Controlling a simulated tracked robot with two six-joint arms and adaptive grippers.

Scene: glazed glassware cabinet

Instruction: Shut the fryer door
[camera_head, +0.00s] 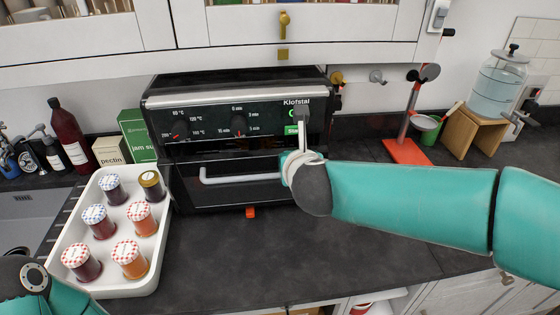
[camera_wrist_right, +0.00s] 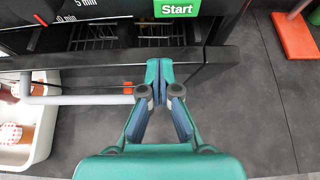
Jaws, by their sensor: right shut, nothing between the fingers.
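The fryer (camera_head: 240,110) is a black, silver-topped countertop unit with dials and a green Start label. Its dark door (camera_head: 230,190) seems partly open. In the right wrist view, a wire rack (camera_wrist_right: 125,38) shows in the gap above the door's top edge (camera_wrist_right: 225,62). The pale bar handle (camera_head: 240,178) runs across the door front; it also shows in the wrist view (camera_wrist_right: 75,98). My right gripper (camera_head: 287,170) is shut and empty at the handle's right end, close to the door. Contact is unclear. In the wrist view its fingertips (camera_wrist_right: 165,80) overlap the door edge. My left gripper is outside the view.
A white tray (camera_head: 60,240) of several lidded jars stands left of the fryer. Boxes (camera_head: 135,130) and dark bottles (camera_head: 68,135) are behind it. A red-based stand (camera_head: 408,152) and a drink dispenser (camera_head: 498,85) are at right. The counter before the fryer (camera_head: 250,260) is clear.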

